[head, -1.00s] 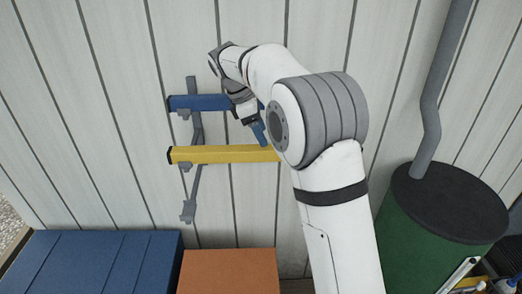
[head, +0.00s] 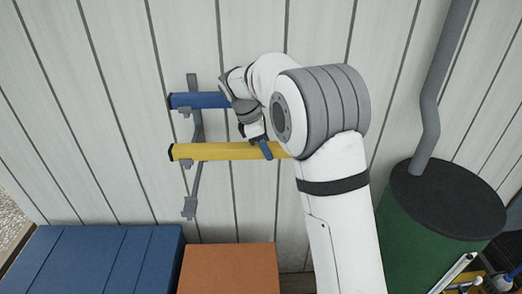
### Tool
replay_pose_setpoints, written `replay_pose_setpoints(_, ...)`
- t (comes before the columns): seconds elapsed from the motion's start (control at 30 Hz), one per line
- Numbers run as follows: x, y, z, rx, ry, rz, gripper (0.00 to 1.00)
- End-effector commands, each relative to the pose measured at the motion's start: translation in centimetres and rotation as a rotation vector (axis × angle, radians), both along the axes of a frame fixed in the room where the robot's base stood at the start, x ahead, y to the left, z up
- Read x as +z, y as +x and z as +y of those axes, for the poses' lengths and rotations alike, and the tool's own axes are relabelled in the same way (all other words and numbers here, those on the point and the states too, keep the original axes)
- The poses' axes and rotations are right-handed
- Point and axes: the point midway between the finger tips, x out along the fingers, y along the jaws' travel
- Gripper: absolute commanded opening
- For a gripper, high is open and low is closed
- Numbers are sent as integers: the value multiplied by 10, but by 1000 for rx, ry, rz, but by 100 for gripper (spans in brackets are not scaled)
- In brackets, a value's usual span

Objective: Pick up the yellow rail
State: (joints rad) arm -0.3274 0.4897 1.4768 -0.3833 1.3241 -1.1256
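My gripper (head: 266,150) is at the rail near my arm, with one blue finger showing in front of the rail's face. The other finger is hidden, so I cannot tell whether the gripper is open or closed around the rail.
A blue rail (head: 198,101) rests on the upper hooks, just above the yellow one. Below are a blue chest (head: 95,265) and an orange box (head: 228,270). A green drum (head: 420,225) with a dark lid and a grey pipe (head: 431,110) stand to the right.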

Motion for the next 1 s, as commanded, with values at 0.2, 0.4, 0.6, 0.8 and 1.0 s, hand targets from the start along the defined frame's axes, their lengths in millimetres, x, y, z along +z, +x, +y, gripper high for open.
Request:
replay_pose_setpoints(0.2,0,0,0,-1,0,0,24)
replay_pose_setpoints(0.4,0,0,-1,-1,0,0,8)
replay_pose_setpoints(0.6,1,0,-1,-1,0,-2,0)
replay_pose_setpoints(0.8,4,1,-1,-1,0,-3,0)
replay_pose_setpoints(1.0,30,1,-1,-2,1,-6,0)
